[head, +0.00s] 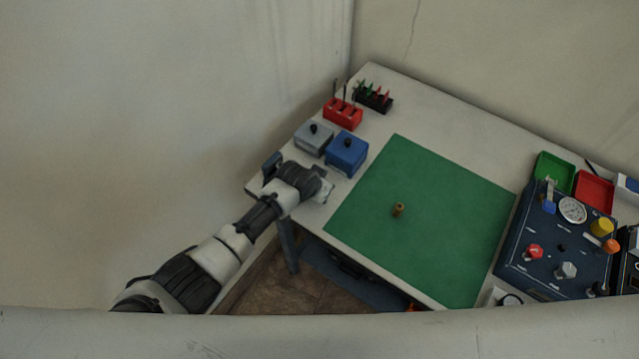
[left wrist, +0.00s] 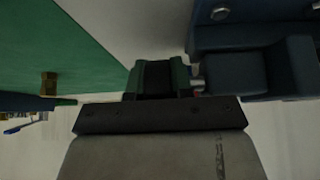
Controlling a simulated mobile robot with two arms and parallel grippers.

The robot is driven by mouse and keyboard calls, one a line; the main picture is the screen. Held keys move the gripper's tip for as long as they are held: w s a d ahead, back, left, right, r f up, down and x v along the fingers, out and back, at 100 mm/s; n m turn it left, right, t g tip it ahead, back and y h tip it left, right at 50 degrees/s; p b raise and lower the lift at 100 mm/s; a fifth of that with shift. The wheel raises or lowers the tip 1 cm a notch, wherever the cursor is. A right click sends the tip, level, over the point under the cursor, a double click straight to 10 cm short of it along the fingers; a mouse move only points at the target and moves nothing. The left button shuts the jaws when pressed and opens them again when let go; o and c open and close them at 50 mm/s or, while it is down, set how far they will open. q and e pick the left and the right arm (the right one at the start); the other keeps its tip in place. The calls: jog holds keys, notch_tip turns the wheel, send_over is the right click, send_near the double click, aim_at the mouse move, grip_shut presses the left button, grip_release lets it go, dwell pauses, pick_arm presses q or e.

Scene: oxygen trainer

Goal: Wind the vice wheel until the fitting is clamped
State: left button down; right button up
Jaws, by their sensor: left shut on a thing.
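The dark blue vice (head: 271,165) sits at the left corner of the table, mostly hidden behind my left arm in the head view. In the left wrist view the vice body (left wrist: 235,72) fills the right side, with a short pale shaft (left wrist: 197,80) pointing toward my fingers. My left gripper (left wrist: 158,80) is shut on a dark part at the end of this shaft, apparently the vice wheel. In the head view my left gripper (head: 324,193) is beside the blue box. A small brass fitting (head: 398,209) stands on the green mat; it also shows in the left wrist view (left wrist: 48,83).
A blue box (head: 346,151) and a grey box (head: 313,138) stand close behind my gripper. A red holder (head: 342,114) and a black rack (head: 374,98) are farther back. The green mat (head: 450,190) is mostly clear. A dark gauge panel (head: 545,250) stands at right.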

pick_arm(q)
jog(key=shift+s+d, duration=0.1)
jog(key=c, duration=1.3)
grip_release()
jog(key=shift+s+a+r, duration=0.15)
jog(key=shift+a+r, duration=0.05)
jog(key=shift+r, duration=0.25)
jog(key=v, duration=0.9)
jog(key=shift+s+r, duration=0.2)
jog(key=shift+r, duration=0.1)
